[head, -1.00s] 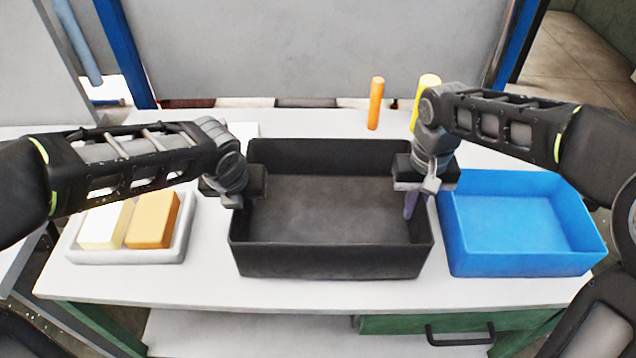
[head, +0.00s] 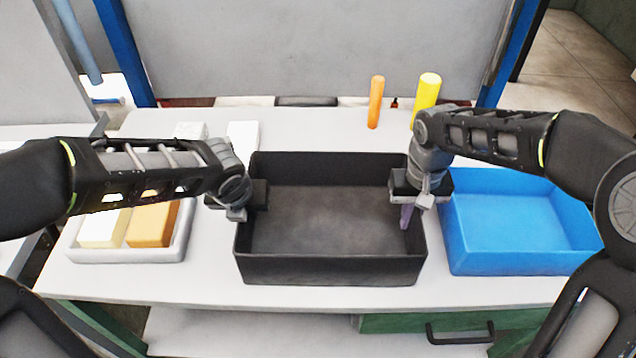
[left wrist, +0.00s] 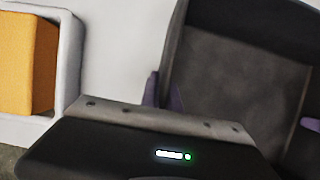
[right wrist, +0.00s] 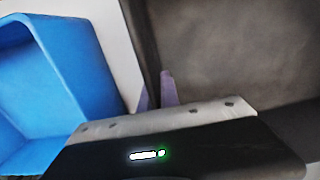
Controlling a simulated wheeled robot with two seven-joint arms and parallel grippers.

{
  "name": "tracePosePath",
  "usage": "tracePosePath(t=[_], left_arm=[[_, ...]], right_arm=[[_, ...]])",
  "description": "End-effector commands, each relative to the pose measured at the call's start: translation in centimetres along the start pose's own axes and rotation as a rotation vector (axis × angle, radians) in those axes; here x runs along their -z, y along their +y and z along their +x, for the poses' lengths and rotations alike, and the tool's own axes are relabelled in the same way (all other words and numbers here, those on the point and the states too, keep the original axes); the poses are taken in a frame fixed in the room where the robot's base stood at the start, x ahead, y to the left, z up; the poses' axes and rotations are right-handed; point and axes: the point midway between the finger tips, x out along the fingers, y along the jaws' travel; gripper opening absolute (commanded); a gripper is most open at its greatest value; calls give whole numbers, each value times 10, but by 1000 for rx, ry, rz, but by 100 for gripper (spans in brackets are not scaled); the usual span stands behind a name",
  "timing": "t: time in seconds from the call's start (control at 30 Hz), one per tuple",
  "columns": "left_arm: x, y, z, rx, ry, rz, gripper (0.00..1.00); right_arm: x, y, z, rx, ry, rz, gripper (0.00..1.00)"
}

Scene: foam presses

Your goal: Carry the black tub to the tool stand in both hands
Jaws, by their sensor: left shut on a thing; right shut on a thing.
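The black tub (head: 330,268), open and empty, is level over the white-topped bench (head: 200,288). I cannot tell whether its base touches the top. My left gripper (head: 243,208) is shut on its left wall, and my right gripper (head: 409,208) is shut on its right wall. The tub also shows in the left wrist view (left wrist: 230,80) and the right wrist view (right wrist: 225,50), with purple fingers astride each wall. I cannot tell which thing is the tool stand.
A blue bin (head: 520,255) stands close to the tub's right. A white tray (head: 125,256) with a cream block (head: 103,228) and an orange block (head: 153,222) is at the left. Behind stand an orange cylinder (head: 376,102), a yellow cylinder (head: 427,92) and white blocks (head: 242,135).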

Motion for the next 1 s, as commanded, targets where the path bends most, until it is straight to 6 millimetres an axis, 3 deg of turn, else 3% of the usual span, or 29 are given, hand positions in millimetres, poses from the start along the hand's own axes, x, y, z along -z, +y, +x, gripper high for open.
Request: tracePosePath(t=[0.3, 0.77, 1.0], left_arm=[[0, 0, 1, 0, 0, 0, 27], [0, 0, 0, -1, -1, 0, 27], [-1, 1, -20, -2, -6, -1, 27]], right_arm=[[0, 0, 1, 0, 0, 0, 27], [0, 0, 1, 0, 0, 0, 27], [0, 0, 1, 0, 0, 0, 27]])
